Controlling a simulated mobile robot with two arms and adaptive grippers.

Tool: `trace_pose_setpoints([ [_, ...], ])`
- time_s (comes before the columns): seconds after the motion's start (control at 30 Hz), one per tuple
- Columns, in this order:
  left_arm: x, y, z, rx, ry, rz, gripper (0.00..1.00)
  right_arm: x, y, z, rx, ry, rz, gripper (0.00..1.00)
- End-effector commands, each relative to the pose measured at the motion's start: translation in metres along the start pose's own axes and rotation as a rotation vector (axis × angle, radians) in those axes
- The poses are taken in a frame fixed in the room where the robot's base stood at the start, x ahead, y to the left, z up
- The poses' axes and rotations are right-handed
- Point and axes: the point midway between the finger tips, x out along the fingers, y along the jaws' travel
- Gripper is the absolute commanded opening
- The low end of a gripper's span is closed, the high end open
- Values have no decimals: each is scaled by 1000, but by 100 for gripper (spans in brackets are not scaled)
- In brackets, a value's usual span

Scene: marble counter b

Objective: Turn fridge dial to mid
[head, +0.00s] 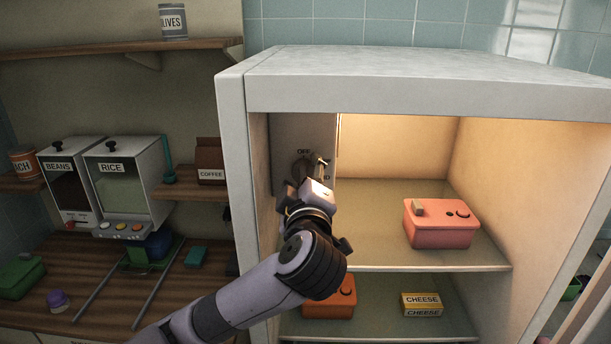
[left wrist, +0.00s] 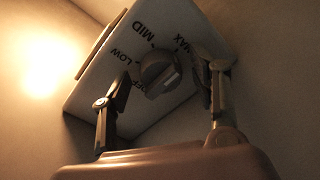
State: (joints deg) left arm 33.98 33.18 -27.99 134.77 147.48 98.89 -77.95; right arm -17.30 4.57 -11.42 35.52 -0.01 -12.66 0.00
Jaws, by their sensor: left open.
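In the head view the dial (head: 302,166) is on the fridge's inner left wall, partly hidden by my left gripper (head: 304,180). That gripper is open, with one finger on each side of the dial in the left wrist view; contact cannot be seen. My right gripper is not in view.
The open fridge (head: 420,95) has a shelf with a red lunchbox-like container (head: 440,228). Below are another red box (head: 330,305) and a cheese box (head: 421,304). Left of it stand bean and rice dispensers (head: 130,180) and a coffee bag (head: 210,160).

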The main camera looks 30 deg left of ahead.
Motion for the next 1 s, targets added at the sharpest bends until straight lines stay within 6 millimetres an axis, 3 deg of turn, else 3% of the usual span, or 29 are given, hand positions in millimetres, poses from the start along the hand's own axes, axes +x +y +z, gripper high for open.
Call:
trace_pose_setpoints([
  [0.73, 0, 0, 0, 0, 0, -1, 9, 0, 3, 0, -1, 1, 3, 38],
  [1.0, 0, -1, 0, -25, -2, -4, 7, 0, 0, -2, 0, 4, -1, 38],
])
